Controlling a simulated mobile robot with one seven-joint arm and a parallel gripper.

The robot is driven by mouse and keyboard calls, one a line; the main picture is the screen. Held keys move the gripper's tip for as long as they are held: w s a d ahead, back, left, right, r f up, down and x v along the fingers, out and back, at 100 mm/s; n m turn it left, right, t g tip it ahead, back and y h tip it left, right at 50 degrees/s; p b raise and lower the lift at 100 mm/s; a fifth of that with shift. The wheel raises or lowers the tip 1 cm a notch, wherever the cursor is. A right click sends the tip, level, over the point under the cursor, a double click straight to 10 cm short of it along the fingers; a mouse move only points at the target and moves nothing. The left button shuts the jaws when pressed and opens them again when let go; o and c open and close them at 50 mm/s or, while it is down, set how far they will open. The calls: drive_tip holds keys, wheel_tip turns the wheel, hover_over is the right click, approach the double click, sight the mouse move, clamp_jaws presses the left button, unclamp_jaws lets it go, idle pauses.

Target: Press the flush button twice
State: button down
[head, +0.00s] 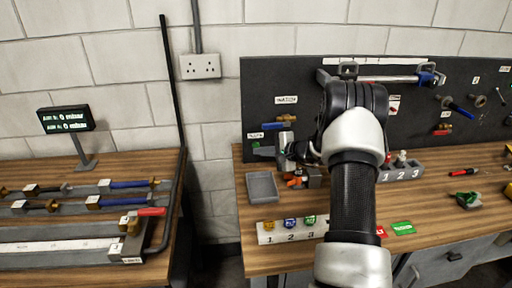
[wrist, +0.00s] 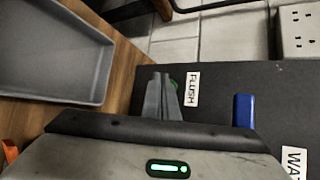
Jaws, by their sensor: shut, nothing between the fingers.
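The flush button is a small green knob (wrist: 174,84) on the dark panel beside a white FLUSH label (wrist: 193,88). In the wrist view, my gripper (wrist: 160,80) is shut and empty. Its fingertips are right beside the button and partly cover it. I cannot tell whether they touch it. In the head view, a bit of green (head: 256,145) shows under the FLUSH label (head: 256,136) at the panel's lower left, with my gripper (head: 262,151) in front of it, fingers pointing at the panel.
A blue-handled valve (head: 274,126) is on the panel close to the gripper, and its handle shows in the wrist view (wrist: 243,110). A grey tray (head: 262,187) lies on the bench below. A numbered block (head: 292,230) with coloured caps is at the bench front.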

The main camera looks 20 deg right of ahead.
drive_tip(key=shift+f, duration=0.1)
drive_tip(key=shift+w+b, duration=0.35)
drive_tip(key=shift+b, duration=0.15)
drive_tip(key=shift+w, duration=0.1)
drive_tip(key=shift+w+d+b, duration=0.15)
drive_tip(key=shift+w+b, duration=0.15)
drive_tip(key=shift+w, duration=0.1)
idle(0.5)
drive_tip(key=shift+s, duration=0.1)
drive_tip(key=shift+s+b, duration=0.6)
drive_tip(key=shift+b, duration=0.1)
drive_tip(key=shift+s, duration=0.15)
